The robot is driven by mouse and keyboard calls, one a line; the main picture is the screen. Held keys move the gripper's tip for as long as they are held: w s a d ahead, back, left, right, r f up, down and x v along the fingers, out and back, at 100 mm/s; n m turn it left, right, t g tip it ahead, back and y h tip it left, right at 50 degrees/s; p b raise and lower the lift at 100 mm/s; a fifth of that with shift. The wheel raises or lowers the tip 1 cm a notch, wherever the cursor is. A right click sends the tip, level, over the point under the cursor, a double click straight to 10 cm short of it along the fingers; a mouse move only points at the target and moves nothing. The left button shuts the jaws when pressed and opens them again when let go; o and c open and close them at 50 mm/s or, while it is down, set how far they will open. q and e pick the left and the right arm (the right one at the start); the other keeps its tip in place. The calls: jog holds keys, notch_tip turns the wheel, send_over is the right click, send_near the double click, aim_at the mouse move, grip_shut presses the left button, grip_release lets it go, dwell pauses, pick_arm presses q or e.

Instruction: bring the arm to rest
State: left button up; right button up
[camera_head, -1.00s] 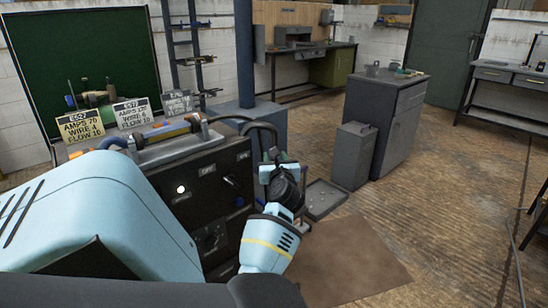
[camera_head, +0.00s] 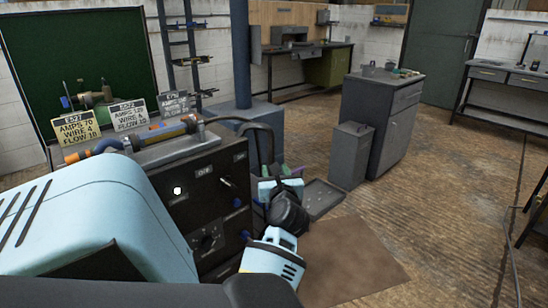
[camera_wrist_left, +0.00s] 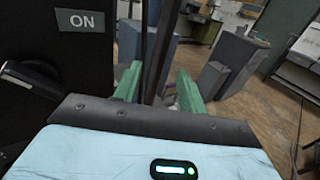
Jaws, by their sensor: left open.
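My left arm crosses the lower left of the head view, and its gripper (camera_head: 284,174) is beside the right side of the black machine (camera_head: 205,205). In the left wrist view the two green fingers (camera_wrist_left: 160,88) stand apart with nothing held between them. The machine's front carries a white lamp, knobs and a switch lever (camera_head: 228,183). My right gripper is not seen.
Cards (camera_head: 88,128) and a torch-like tool (camera_head: 165,132) are on the machine top. A blue column (camera_head: 243,60) stands behind it. A grey bin (camera_head: 350,155) and a grey cabinet (camera_head: 385,120) stand to the right. A shallow tray (camera_head: 325,198) lies on the floor.

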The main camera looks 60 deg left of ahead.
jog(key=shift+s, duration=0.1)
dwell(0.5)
